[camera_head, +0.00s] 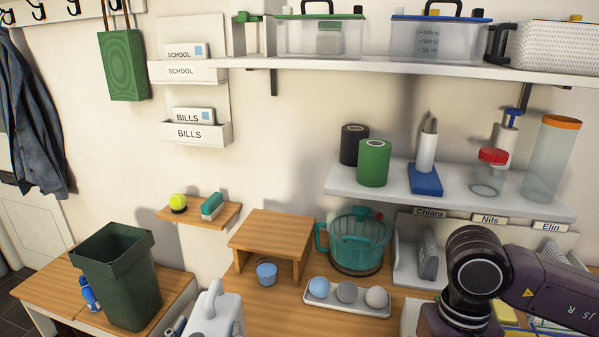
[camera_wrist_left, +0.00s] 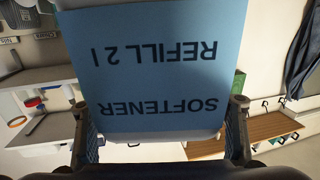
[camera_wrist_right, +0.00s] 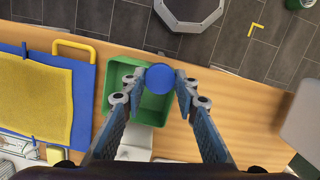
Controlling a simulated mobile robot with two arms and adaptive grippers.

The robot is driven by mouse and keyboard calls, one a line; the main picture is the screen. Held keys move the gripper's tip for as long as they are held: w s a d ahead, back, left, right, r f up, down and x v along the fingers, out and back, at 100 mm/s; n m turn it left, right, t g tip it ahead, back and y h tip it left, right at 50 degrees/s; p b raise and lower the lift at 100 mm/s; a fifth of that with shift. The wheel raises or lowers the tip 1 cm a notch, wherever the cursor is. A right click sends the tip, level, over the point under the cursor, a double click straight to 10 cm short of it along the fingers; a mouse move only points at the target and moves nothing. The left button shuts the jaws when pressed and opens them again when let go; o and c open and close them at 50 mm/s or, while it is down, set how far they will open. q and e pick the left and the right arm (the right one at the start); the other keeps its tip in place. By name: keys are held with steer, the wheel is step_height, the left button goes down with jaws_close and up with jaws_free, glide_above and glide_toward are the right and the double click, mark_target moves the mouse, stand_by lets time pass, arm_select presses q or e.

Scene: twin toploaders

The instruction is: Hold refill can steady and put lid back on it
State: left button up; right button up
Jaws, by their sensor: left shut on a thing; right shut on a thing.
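The refill can (camera_wrist_left: 160,70) fills the left wrist view, with a blue label reading "SOFTENER REFILL 2 l" upside down. My left gripper (camera_wrist_left: 165,140) is shut on it, one finger at each side. In the head view a pale can with a handle (camera_head: 212,314), seemingly the same one, shows at the bottom edge, so its lower part is cut off. My right gripper (camera_wrist_right: 160,82) is shut on a round blue lid (camera_wrist_right: 160,72) in the right wrist view, above a green bin. The right fingers and the lid do not show in the head view.
A green open bin (camera_wrist_right: 148,109) and a blue board with a yellow cloth (camera_wrist_right: 35,95) lie below my right gripper. A wooden riser (camera_head: 272,232), a teal jug (camera_head: 356,240) and a tray of balls (camera_head: 347,305) stand near the can. A dark green bin (camera_head: 118,275) is left.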

arm_select(q)
steer(key=shift+r, duration=0.25)
steer(key=d+m+g+h, duration=0.1)
steer(key=d+m+h, duration=0.1)
steer(key=d+h, duration=0.2)
steer(key=s+d+f+m+g+h, duration=0.1)
steer(key=d+m+h, duration=0.2)
steer(key=d, duration=0.2)
steer(key=s+d+f+m+g+h, duration=0.1)
steer(key=d+m+g+h, duration=0.1)
steer(key=d+m+h, duration=0.1)
steer(key=shift+d+h, duration=0.8)
steer(key=shift+d, duration=0.3)
steer(key=shift+c, duration=0.2)
steer(key=shift+f, duration=0.1)
arm_select(e)
steer(key=w+a+r+m, duration=0.1)
steer(key=a+r, duration=0.3)
steer(key=a, duration=0.4)
steer(key=w+a+r+m, duration=0.1)
steer(key=a+r, duration=0.4)
steer(key=a, duration=0.4)
steer(key=w+a+r+m, duration=0.1)
steer(key=a+r, duration=0.3)
steer(key=a, duration=0.5)
steer(key=shift+w+r+m+y, duration=0.25)
steer(key=shift+w+m+y, duration=0.05)
steer(key=shift+w, duration=0.15)
steer(key=shift+f, duration=0.15)
